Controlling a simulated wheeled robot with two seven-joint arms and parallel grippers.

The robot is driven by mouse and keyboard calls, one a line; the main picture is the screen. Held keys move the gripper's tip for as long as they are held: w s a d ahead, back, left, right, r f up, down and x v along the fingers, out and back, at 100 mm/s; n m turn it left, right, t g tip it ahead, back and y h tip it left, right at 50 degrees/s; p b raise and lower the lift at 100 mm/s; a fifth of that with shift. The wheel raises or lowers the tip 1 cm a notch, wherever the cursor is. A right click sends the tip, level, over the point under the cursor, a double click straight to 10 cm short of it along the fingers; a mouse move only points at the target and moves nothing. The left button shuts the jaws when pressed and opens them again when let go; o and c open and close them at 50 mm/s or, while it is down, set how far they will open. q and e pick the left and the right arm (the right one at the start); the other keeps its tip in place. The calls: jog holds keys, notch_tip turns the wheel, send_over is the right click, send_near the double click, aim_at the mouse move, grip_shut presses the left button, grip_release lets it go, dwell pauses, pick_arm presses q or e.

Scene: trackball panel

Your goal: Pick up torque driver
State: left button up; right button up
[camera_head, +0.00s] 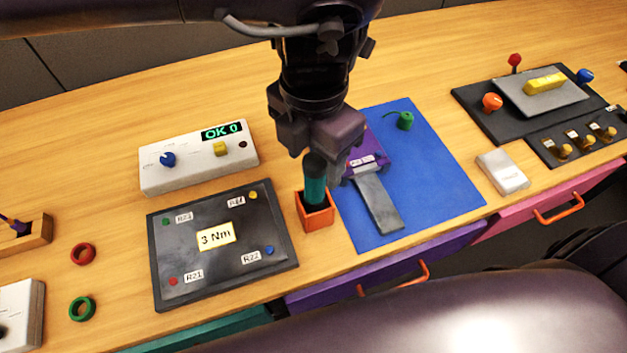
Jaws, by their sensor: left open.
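The torque driver (316,188), with a teal handle and a dark rounded top, stands upright in a small orange square holder (318,219) on the wooden bench. Its lower end is hidden inside the holder. My left gripper (318,152) points down from above, open, with its fingers at the driver's dark top. I cannot tell whether they touch it. My right gripper is not in view.
A black panel marked 3 Nm (190,265) lies left of the holder. A white box reading OK 0 (180,178) stands behind it. A blue mat (440,180) with a purple and grey device (377,203) lies close on the right.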

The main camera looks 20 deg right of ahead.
aim_at(315, 191)
pick_arm(q)
notch_tip(315, 191, down, 5)
jog(key=shift+d+r, duration=0.1)
jog(key=shift+d, duration=0.05)
jog(key=c, duration=0.9)
jog(key=shift+c, duration=0.9)
jog(key=shift+r, duration=0.15)
